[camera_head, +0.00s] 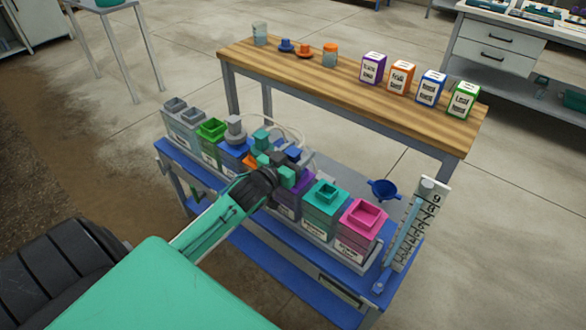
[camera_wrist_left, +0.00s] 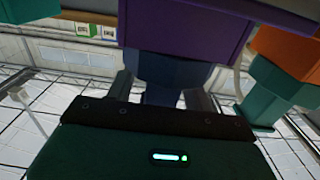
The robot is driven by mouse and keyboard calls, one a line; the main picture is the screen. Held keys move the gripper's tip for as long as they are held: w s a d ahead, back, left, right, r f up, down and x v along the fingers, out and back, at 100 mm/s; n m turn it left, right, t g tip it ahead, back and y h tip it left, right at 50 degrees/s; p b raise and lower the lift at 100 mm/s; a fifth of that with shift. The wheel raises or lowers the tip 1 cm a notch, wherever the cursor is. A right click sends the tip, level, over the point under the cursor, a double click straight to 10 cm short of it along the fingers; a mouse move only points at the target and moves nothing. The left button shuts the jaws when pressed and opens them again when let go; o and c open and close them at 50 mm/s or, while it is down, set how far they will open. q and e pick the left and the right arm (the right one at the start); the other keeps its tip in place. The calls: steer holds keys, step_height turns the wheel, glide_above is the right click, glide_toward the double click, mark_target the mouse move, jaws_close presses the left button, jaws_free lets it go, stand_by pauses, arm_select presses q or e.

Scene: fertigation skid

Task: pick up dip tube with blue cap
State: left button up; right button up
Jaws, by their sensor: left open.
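My left gripper (camera_head: 280,160) is over the middle of the row of tanks on the blue cart. It is open. In the left wrist view its two grey fingers (camera_wrist_left: 162,88) stand on either side of a dark blue block (camera_wrist_left: 165,68), which looks like the blue cap. A purple block (camera_wrist_left: 182,28) lies just beyond it. In the head view a small dark blue piece (camera_head: 293,153) shows at the gripper's far side. The tube below the cap is hidden, and I cannot tell whether the fingers touch the cap. My right gripper is not in view.
Pink (camera_head: 363,215) and teal (camera_head: 325,197) tanks stand right of the gripper; green (camera_head: 212,130) and grey ones stand left. A blue funnel (camera_head: 384,189) and a numbered gauge board (camera_head: 415,220) are at the cart's right. A wooden bench (camera_head: 330,85) with labelled boxes stands behind.

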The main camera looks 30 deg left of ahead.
arm_select(q)
steer(key=c, duration=1.1)
steer(key=shift+r, duration=0.1)
